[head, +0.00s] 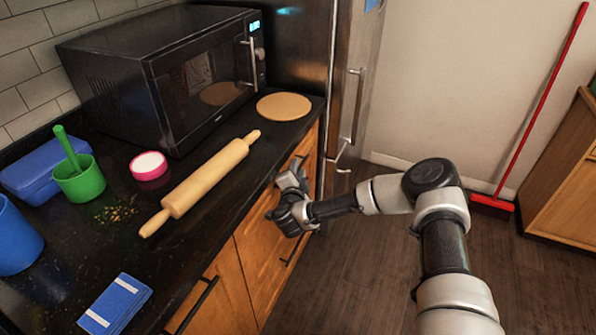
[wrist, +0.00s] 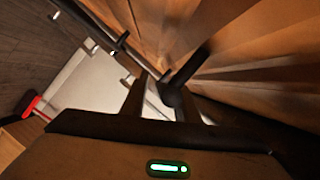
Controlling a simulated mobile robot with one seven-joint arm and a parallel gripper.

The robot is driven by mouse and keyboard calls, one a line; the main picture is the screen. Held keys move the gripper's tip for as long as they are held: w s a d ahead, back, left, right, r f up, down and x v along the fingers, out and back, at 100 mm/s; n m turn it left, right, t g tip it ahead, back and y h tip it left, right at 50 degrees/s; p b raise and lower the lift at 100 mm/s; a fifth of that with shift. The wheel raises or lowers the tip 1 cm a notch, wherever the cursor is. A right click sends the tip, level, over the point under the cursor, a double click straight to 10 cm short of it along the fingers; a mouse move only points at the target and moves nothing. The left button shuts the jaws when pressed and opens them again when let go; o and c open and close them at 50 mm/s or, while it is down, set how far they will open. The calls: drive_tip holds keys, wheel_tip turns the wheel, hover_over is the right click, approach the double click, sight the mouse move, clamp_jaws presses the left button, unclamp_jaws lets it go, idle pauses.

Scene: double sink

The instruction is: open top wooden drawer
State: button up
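The top wooden drawer (head: 259,233) is in the cabinet under the black counter in the head view, and it looks closed. My gripper (head: 285,183) is beside its front, just below the counter edge, and hides part of it. In the wrist view my gripper (wrist: 160,88) has its two dark fingers apart. A dark bar handle (wrist: 135,58) runs along the wooden front (wrist: 240,45), its near end at the gap between the fingers. I cannot tell whether the fingers touch it.
The counter above holds a rolling pin (head: 205,184), a microwave (head: 165,75), a round board (head: 284,106), a green cup (head: 80,182) and a pink bowl (head: 149,165). A fridge (head: 345,90) stands beyond the cabinet. The floor (head: 345,275) right of the cabinet is clear. A red broom (head: 492,204) leans at right.

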clamp_jaws()
drive_tip(key=shift+d, duration=0.1)
drive_tip(key=s+d, duration=0.4)
drive_tip(key=d, duration=0.8)
drive_tip(key=s+d+b, duration=0.1)
drive_tip(key=s+d, duration=0.4)
drive_tip(key=d, duration=0.8)
drive_tip(key=s+d+b, duration=0.1)
drive_tip(key=s+d, duration=0.4)
drive_tip(key=d, duration=0.8)
unclamp_jaws()
drive_tip(key=v, duration=1.7)
drive_tip(key=shift+p, duration=0.45)
